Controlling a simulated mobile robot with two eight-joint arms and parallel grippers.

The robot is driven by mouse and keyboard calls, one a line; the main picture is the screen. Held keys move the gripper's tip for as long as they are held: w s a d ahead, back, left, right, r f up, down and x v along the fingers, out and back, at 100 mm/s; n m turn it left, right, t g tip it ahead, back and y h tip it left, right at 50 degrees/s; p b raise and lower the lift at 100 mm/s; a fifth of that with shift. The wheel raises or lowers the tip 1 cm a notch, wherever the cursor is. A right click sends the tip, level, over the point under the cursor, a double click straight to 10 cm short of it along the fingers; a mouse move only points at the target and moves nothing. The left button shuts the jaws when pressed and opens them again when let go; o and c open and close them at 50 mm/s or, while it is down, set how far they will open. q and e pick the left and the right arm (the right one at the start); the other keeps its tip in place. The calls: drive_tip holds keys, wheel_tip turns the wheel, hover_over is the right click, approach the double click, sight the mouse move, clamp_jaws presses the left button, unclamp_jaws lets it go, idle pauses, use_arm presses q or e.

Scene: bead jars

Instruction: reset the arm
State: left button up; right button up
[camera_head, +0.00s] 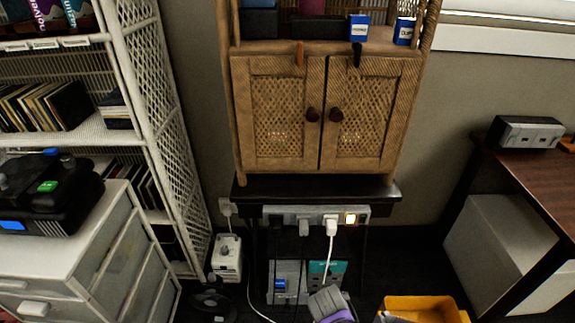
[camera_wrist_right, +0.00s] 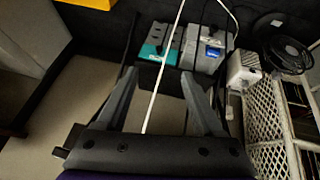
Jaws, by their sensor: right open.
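My right gripper (camera_wrist_right: 160,78) is open in the right wrist view, with its two grey fingers spread apart. Nothing is clamped between them. A thin white cable (camera_wrist_right: 160,80) crosses the view between the fingers; I cannot tell its distance from them. In the head view, a grey and purple part of my right arm (camera_head: 330,304) shows at the bottom centre, below the small stand. My left gripper is not in view.
A wicker cabinet (camera_head: 285,110) stands above a power strip (camera_head: 290,216) with a white plug (camera_head: 331,226) and cable. Grey and teal boxes (camera_head: 286,280) sit below. A white drawer unit (camera_head: 60,245) is left, a brown table (camera_head: 535,180) right, and a yellow bin (camera_head: 425,306) at lower right.

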drive_tip(key=s+d+r+y, duration=0.1)
drive_tip(key=s+d+r, duration=0.15)
drive_tip(key=s, duration=0.45)
drive_tip(key=s+d+r+g, duration=0.1)
drive_tip(key=s+d+r, duration=0.1)
drive_tip(key=s+r, duration=0.35)
drive_tip(key=s+d+r+y, duration=0.1)
drive_tip(key=s+d, duration=0.1)
drive_tip(key=s, duration=0.6)
use_arm(q)
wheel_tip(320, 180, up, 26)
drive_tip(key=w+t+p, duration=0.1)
drive_tip(key=p, duration=2.1)
drive_tip(key=shift+p, duration=0.4)
use_arm(e)
wheel_tip(320, 180, up, 26)
drive_tip(key=w, duration=0.1)
drive_tip(key=shift+a+f+t, duration=0.2)
drive_tip(key=shift+a+t, duration=0.05)
drive_tip(key=shift+t, duration=0.05)
